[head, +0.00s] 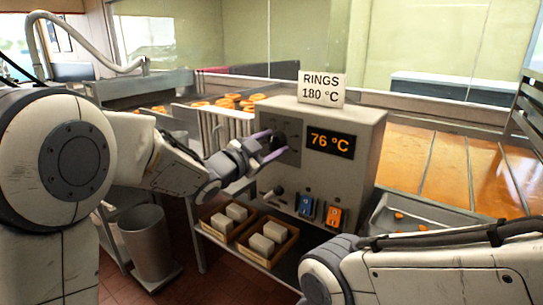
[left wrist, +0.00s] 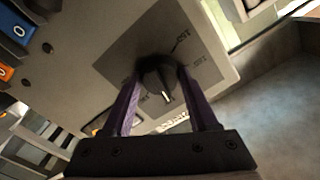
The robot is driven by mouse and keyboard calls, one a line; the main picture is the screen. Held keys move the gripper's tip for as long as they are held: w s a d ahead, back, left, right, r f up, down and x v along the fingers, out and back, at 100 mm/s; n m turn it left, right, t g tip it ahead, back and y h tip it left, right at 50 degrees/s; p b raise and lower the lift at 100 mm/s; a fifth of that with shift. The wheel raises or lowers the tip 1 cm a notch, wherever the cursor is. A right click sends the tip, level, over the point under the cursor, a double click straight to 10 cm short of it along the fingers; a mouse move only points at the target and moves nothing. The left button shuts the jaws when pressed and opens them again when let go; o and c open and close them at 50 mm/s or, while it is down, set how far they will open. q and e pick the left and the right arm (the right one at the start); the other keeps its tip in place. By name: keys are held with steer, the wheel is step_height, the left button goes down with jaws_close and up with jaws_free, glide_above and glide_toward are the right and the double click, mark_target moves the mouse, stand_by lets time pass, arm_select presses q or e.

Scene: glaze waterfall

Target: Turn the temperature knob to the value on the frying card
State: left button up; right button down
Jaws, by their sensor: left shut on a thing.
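The temperature knob (head: 279,139) is dark and round, on a grey dial plate on the front of the control box (head: 345,175). The display (head: 330,143) beside it reads 76 °C in orange. The frying card (head: 322,88) stands on top of the box and reads RINGS 180 °C. My left gripper (head: 268,146) is at the knob, its purple fingers on either side of it. In the left wrist view the knob (left wrist: 160,82) with its white pointer mark sits between the fingers (left wrist: 157,88). Most dial markings are hidden or too small to read. My right arm shows at lower right; its gripper is out of view.
Below the knob are a small lever (head: 273,192) and blue (head: 306,206) and orange (head: 334,217) switches. Wooden trays (head: 262,244) of pale blocks sit beneath. Rings (head: 228,101) lie behind the box. A metal tray (head: 420,215) is at right, a grey bin (head: 147,240) at left.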

arm_select(q)
steer(key=shift+m+b, duration=0.9)
steer(key=shift+m, duration=0.2)
steer(key=o, duration=1.4)
steer(key=v, duration=1)
steer(key=shift+s+a+b, duration=0.15)
steer(key=shift+b, duration=0.2)
